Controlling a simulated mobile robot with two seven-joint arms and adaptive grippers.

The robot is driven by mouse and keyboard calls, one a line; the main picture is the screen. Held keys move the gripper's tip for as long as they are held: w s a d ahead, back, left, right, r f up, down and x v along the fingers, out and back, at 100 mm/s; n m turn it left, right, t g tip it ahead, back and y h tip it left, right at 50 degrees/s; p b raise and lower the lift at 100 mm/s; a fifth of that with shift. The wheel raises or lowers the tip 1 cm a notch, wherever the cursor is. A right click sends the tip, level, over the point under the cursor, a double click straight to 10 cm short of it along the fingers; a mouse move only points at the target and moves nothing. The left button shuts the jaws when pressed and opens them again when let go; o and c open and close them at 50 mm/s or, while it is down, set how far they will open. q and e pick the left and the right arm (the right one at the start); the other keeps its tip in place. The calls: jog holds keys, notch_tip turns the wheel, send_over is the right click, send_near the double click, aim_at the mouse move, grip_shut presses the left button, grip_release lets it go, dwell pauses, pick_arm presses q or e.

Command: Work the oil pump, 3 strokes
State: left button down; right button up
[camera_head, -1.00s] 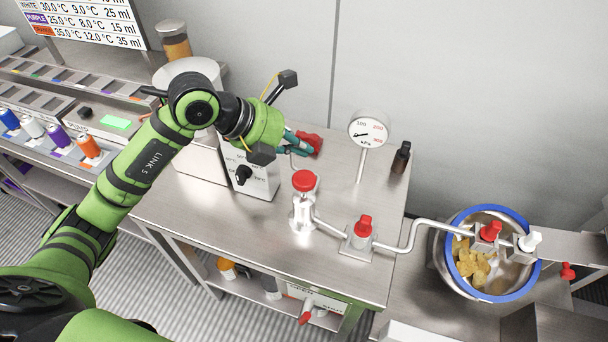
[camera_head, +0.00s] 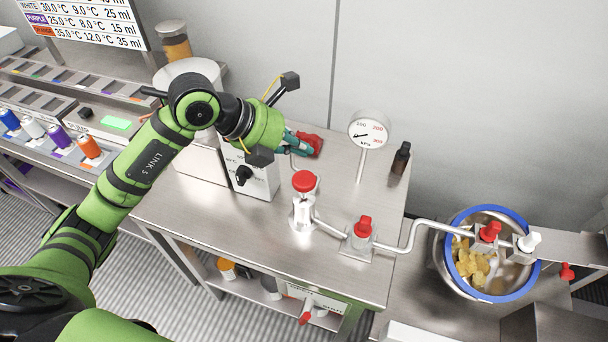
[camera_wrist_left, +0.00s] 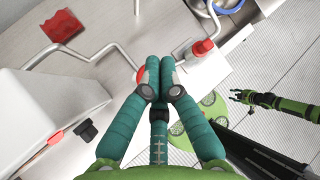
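The oil pump (camera_head: 302,212) is a silver cylinder with a red knob (camera_head: 303,181) on top, upright on the steel bench. My left gripper (camera_head: 306,147) has teal fingers and shows just behind the knob in the head view. In the left wrist view its fingertips (camera_wrist_left: 154,62) are together with nothing between them. A red edge, apparently the pump knob (camera_wrist_left: 142,75), shows partly hidden under the fingers. I cannot tell whether they touch. My right gripper (camera_wrist_left: 243,97) is small at the right of the wrist view, its fingers unclear.
A pressure gauge (camera_head: 368,130) and a dark bottle (camera_head: 401,158) stand behind the pump. A pipe with a red-capped valve (camera_head: 364,226) runs right to a blue-rimmed drum (camera_head: 532,272) holding yellow chips. A heater box (camera_head: 252,178) stands left.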

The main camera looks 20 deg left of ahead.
pick_arm(q)
notch_tip(320, 180, up, 4)
jog(key=m+p, duration=0.3)
jog(key=m, duration=1)
jog(key=m+p, duration=0.4)
jog(key=m, duration=0.8)
jog(key=shift+s+d+f+m, duration=0.1)
jog(key=shift+s+f+m, duration=0.05)
jog(key=shift+m, duration=0.25)
jog(key=b, duration=0.4)
send_over(300, 179)
notch_tip(300, 179, down, 8)
jog(key=shift+r, duration=0.1)
jog(key=shift+f+b, duration=0.35)
jog(key=shift+f, duration=0.15)
